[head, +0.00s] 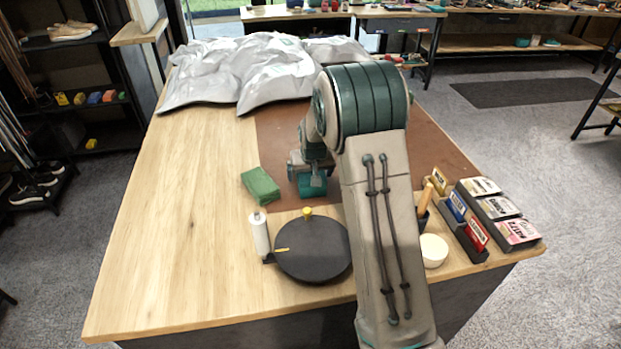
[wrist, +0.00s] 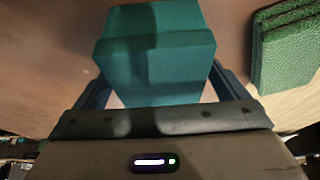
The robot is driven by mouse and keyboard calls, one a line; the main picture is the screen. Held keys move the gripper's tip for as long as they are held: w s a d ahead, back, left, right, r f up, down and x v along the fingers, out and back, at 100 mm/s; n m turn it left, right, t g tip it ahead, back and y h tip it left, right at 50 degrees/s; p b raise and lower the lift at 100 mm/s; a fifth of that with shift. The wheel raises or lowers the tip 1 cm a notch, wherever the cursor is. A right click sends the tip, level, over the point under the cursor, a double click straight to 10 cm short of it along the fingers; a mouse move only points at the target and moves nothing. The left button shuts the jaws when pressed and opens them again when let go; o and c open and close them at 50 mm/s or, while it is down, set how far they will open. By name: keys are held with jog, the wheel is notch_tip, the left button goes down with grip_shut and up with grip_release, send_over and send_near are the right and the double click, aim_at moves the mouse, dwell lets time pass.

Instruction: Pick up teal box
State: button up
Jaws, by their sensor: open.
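The teal box (wrist: 155,60) fills the upper middle of the wrist view, with a shadow across it. In the head view, the teal box (head: 312,186) shows just below the end of my arm, on the brown mat (head: 268,140). My gripper (wrist: 160,78) is open, with one finger on each side of the box in the wrist view. I cannot tell whether either finger touches it. In the head view my arm hides much of the area around my gripper (head: 311,168).
A green folded cloth (head: 260,186) lies just left of the box; it also shows in the wrist view (wrist: 288,50). A black round plate (head: 312,252), a white roll (head: 260,234) and card racks (head: 490,215) stand nearer. A silvery sheet (head: 260,70) covers the far end.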

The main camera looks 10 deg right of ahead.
jog(key=c, duration=1)
jog(key=shift+c, duration=1)
jog(key=shift+r, duration=0.1)
